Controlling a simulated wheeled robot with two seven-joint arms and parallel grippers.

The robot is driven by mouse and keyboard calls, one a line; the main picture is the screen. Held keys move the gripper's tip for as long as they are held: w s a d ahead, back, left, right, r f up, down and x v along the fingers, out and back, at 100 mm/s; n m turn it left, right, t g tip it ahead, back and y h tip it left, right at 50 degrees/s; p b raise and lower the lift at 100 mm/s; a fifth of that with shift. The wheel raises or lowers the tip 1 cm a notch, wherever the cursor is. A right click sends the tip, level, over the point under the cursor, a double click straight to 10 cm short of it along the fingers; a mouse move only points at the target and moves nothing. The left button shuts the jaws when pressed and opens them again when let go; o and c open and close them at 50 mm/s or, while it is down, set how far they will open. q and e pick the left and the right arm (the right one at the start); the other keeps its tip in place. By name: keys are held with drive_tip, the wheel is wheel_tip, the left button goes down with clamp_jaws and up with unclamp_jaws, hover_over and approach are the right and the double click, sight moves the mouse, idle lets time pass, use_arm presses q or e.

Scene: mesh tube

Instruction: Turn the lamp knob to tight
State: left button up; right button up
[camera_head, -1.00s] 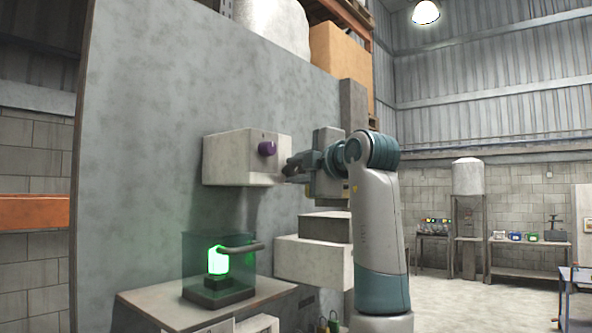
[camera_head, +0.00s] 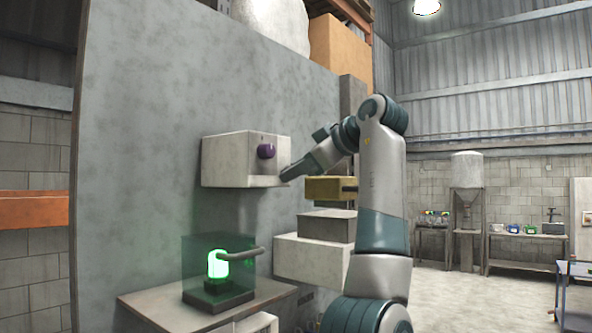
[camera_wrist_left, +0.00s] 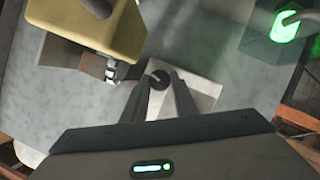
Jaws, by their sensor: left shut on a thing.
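My left gripper (camera_head: 288,176) reaches in from the right to the box's lower right edge, below and apart from that purple knob. In the left wrist view, its two fingers close around a small dark round knob (camera_wrist_left: 160,78) with a light line on it, in front of a pale face. The head view does not show this grip clearly. The lamp (camera_head: 218,266) glows green inside a clear case below. My right gripper is out of view.
A yellow block (camera_head: 330,188) is close beside my left arm, above grey blocks (camera_head: 312,258). A handle (camera_head: 240,252) sticks out of the lamp case, which stands on a pale ledge (camera_head: 150,302). Open floor (camera_head: 480,300) lies to the right.

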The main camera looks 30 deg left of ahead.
use_arm(q)
drive_tip(key=shift+w+f+m+g, duration=0.1)
drive_tip(key=shift+w+m+g, duration=0.15)
drive_tip(key=shift+m+g, duration=1.45)
drive_tip(key=shift+w+f+m+g, duration=0.15)
drive_tip(key=shift+m+g, duration=0.95)
drive_tip(key=shift+m, duration=1.1)
drive_tip(key=o, duration=1)
drive_tip(key=shift+r, duration=0.1)
drive_tip(key=shift+o, duration=0.2)
drive_tip(key=shift+s+r+y, duration=0.1)
drive_tip(key=shift+s+y, duration=0.05)
drive_tip(key=shift+y, duration=0.15)
drive_tip(key=shift+r, duration=0.1)
